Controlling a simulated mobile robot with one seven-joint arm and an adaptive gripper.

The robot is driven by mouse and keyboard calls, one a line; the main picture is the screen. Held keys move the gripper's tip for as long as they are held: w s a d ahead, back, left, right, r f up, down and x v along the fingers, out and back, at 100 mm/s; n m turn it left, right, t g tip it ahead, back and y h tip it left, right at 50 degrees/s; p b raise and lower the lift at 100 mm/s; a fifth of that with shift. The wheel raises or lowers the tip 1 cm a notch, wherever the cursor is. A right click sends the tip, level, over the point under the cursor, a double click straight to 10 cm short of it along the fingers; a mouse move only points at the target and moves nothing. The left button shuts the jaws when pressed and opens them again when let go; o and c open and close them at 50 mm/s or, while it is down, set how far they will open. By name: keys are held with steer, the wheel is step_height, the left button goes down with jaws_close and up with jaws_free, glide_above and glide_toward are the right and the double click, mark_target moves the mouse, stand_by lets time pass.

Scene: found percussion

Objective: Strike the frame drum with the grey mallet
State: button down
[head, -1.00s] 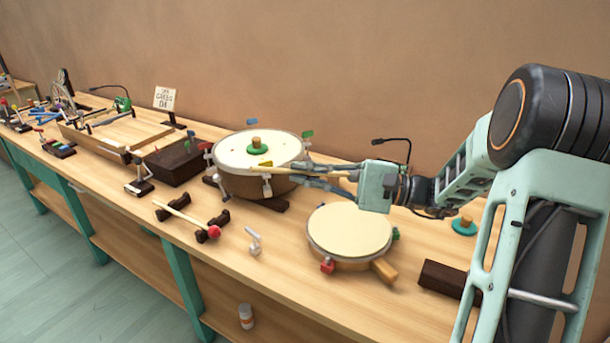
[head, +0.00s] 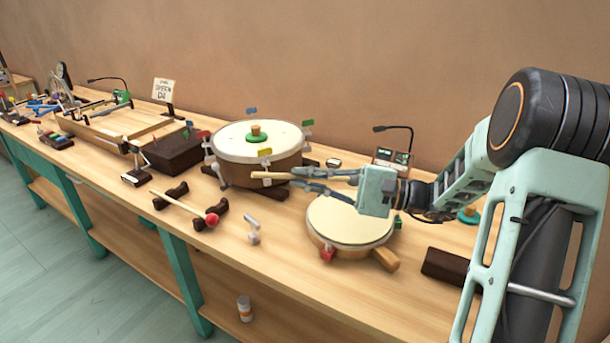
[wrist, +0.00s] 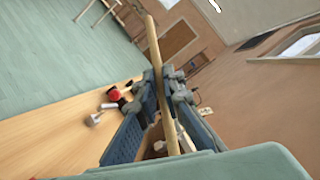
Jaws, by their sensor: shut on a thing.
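My gripper (head: 300,177) is shut on a pale wooden stick (head: 270,174), seemingly the grey mallet's handle; no grey head is visible. The stick also runs between the fingers (wrist: 162,85) in the wrist view (wrist: 151,45), its far end bare. The frame drum, a shallow round drum with a cream skin (head: 350,222), lies on the bench at the lower middle. A red and a green clamp and a wooden handle sit on its rim. My gripper is above the bench, toward the drum's far left side, with no visible contact with its skin.
A larger, deep drum (head: 230,148) with a green knob on top stands behind the stick's tip. A red-headed mallet (head: 212,220) rests on dark supports at the left. A small grey stand (head: 253,230) is near the frame drum. A dark block (head: 446,266) lies at the right.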

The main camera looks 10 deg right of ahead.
step_height(320, 180, down, 7)
steer(key=d+m+y+b, duration=0.1)
steer(key=m+b, duration=0.1)
steer(key=b, duration=0.2)
step_height(320, 180, up, 7)
steer(key=p, duration=0.5)
steer(key=shift+w+r+t, duration=0.2)
steer(key=shift+w+t, duration=0.15)
steer(key=shift+t, duration=0.05)
steer(key=shift+d, duration=0.1)
